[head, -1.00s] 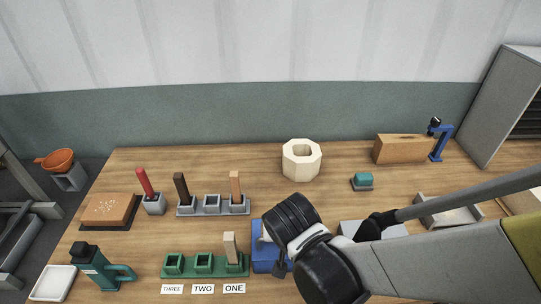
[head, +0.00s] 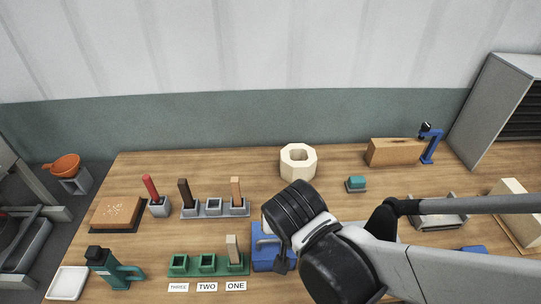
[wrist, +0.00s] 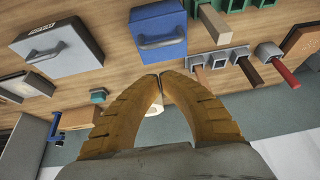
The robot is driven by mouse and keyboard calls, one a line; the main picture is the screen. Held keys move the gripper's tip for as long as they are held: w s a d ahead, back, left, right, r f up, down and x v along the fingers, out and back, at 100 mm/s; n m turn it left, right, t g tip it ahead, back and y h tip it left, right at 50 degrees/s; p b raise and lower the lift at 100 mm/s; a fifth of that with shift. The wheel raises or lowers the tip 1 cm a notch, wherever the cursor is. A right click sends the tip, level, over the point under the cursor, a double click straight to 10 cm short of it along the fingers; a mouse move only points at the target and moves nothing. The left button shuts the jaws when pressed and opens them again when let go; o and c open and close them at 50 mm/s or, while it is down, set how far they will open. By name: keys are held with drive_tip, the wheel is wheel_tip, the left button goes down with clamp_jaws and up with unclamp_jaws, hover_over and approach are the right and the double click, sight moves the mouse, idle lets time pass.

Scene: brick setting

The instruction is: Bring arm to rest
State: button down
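My arm reaches in from the right in the head view, with its wrist above the right middle of the wooden table (head: 340,185). My gripper (wrist: 158,76) shows in the wrist view with its two tan fingers curved together and their tips meeting. Nothing shows between the tips. In the head view the fingers are mostly hidden behind the black wrist. A blue box with a handle (wrist: 158,33) lies beyond the fingertips in the wrist view, apart from them. In the head view this blue box (head: 265,258) is partly covered by my wrist.
A green holder (head: 208,265) with a pale stick stands left of the blue box. A grey holder (head: 215,208) carries dark and tan sticks. A cream octagonal ring (head: 298,162) stands behind. A grey box with a handle (wrist: 58,45) is near my arm.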

drive_tip(key=s+d+f+t+b, duration=0.1)
drive_tip(key=s+d+f+b, duration=0.1)
drive_tip(key=d+b, duration=1)
drive_tip(key=shift+s+d+f, duration=0.15)
drive_tip(key=shift+s+d, duration=0.3)
